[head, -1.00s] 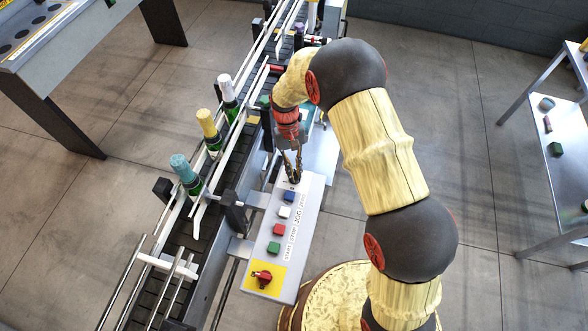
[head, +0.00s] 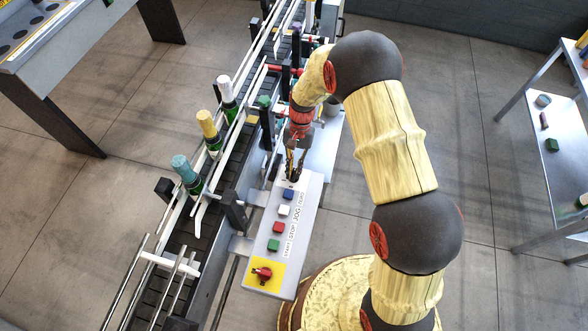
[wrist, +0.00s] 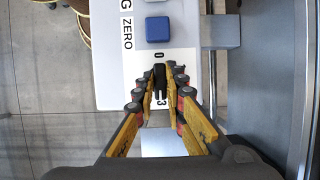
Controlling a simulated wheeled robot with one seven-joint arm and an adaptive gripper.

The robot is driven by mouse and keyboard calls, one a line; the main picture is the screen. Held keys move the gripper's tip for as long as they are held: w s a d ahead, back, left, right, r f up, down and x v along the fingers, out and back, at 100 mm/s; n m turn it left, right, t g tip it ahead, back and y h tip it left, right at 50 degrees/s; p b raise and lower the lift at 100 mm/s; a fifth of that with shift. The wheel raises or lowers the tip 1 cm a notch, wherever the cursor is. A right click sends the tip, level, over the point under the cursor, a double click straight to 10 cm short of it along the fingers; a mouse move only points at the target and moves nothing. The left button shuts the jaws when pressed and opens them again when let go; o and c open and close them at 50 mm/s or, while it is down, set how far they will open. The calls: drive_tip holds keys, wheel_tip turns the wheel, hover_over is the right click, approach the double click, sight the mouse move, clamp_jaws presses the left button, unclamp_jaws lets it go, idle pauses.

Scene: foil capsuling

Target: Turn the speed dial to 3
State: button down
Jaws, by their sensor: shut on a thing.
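The speed dial (wrist: 160,76) is a small black knob at the far end of the grey control panel (head: 263,228). In the wrist view, a "0" is printed above the dial and a "3" below it. My gripper (wrist: 160,88) has its yellow fingers on both sides of the knob, shut on it. In the head view my gripper (head: 292,176) points down at the panel's far end, and its fingers mostly hide the dial there. The knob's pointer direction is hard to make out.
A blue button (head: 288,195) sits closest to the dial, then white, red and green buttons. A red switch on a yellow plate (head: 264,276) is at the near end. The conveyor (head: 205,215) with several foil-topped bottles runs along the panel's left.

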idle(0.3)
drive_tip(key=c, duration=1.9)
unclamp_jaws()
drive_tip(key=shift+o, duration=0.3)
drive_tip(key=v, duration=1.2)
drive_tip(key=shift+w, duration=0.1)
